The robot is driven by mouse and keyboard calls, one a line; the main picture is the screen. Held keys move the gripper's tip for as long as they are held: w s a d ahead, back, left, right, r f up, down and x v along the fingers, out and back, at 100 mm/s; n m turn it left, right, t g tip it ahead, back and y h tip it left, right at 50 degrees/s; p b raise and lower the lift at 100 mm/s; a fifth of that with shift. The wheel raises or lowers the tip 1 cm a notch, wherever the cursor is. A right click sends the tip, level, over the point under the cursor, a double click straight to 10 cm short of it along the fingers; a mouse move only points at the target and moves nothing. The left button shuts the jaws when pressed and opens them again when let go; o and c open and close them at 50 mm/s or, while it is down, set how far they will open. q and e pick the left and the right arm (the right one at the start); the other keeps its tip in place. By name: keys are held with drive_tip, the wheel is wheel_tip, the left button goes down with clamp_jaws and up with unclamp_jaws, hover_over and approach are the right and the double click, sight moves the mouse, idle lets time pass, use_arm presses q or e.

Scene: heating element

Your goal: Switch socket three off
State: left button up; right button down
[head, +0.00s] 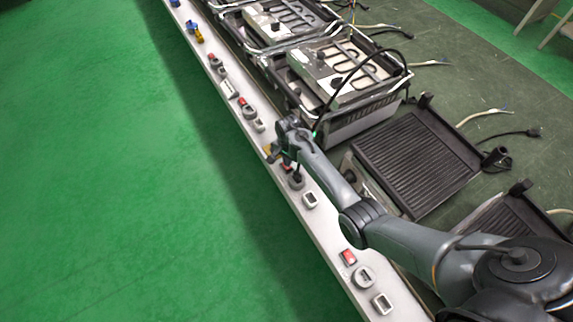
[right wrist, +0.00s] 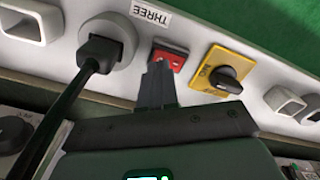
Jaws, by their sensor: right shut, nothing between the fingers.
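The red rocker switch (right wrist: 173,58) of socket three sits in a grey frame on the pale panel, beside the label THREE (right wrist: 150,14) in the right wrist view. Left of it is the round grey socket (right wrist: 122,29) with a black plug (right wrist: 99,50) in it. My right gripper (right wrist: 158,72) is shut and empty, its fingertips over the lower left part of the switch. I cannot tell whether they touch it. In the head view my right gripper (head: 284,160) is down at the panel and hides the switch. My left gripper is not in view.
A yellow plate with a black rotary knob (right wrist: 224,78) is right of the switch. The long panel (head: 322,222) carries several more sockets and switches. Appliances with metal frames (head: 340,75) and ribbed grill plates (head: 415,165) stand beside it. The green floor (head: 120,180) is clear.

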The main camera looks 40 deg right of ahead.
drive_tip(key=shift+f, duration=0.5)
idle(0.5)
drive_tip(key=shift+f+b, duration=0.6)
drive_tip(key=shift+r, duration=0.15)
wheel_tip(320, 180, up, 3)
drive_tip(key=p, duration=0.3)
drive_tip(key=shift+f, duration=0.2)
wheel_tip(320, 180, up, 4)
drive_tip(key=p, duration=0.5)
drive_tip(key=shift+r, duration=0.15)
idle(0.3)
drive_tip(key=shift+s, duration=0.1)
